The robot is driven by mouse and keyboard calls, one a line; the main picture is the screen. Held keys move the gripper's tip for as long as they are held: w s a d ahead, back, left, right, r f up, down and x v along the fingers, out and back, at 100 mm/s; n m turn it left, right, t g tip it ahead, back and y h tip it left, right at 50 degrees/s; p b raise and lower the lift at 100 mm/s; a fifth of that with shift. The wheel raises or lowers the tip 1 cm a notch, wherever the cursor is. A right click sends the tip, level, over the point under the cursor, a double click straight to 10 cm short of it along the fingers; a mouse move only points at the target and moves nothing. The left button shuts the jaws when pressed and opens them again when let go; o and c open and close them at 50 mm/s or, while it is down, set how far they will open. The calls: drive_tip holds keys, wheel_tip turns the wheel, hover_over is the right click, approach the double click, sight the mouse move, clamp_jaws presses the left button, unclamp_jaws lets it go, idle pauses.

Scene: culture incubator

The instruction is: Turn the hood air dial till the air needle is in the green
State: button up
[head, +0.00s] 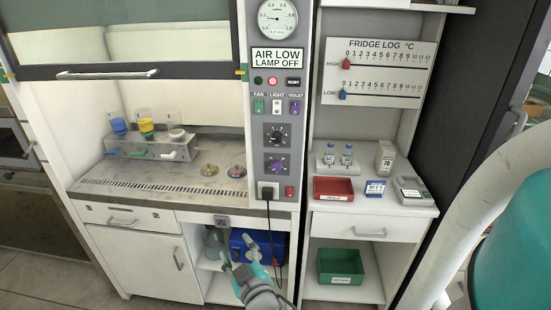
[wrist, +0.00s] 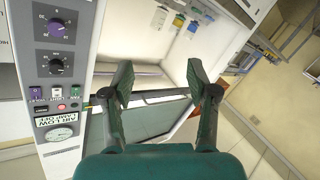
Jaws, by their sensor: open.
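The round white air gauge (head: 277,18) sits at the top of the hood's grey control panel (head: 261,105). Its needle and any green band are too small to read. The sign below it (head: 277,57) reads AIR LOW, LAMP OFF. A black dial (head: 276,134) sits above a purple dial (head: 276,165); their labels are unreadable. In the wrist view the panel is upside down at left, with the purple dial (wrist: 56,27), black dial (wrist: 55,66) and gauge (wrist: 58,133). My gripper (wrist: 158,86) is open and empty, apart from the dials, to their right there.
Fan, light and violet switches (head: 277,106) sit above the dials. A black plug (head: 268,190) with a hanging cord is below. The raised hood sash has a handle bar (head: 107,74). A shelf with a red tray (head: 333,189) stands right of the panel.

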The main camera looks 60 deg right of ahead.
drive_tip(key=w+d+r+m+g+h, duration=0.2)
drive_tip(key=d+r+m+g+h, duration=0.15)
drive_tip(key=d+r, duration=0.5)
drive_tip(key=m+g+h, duration=0.3)
drive_tip(key=m, duration=0.1)
approach(276, 138)
drive_tip(key=x, duration=0.8)
drive_tip(key=shift+w+d, duration=0.2)
drive_tip(key=shift+d, duration=0.15)
clamp_jaws()
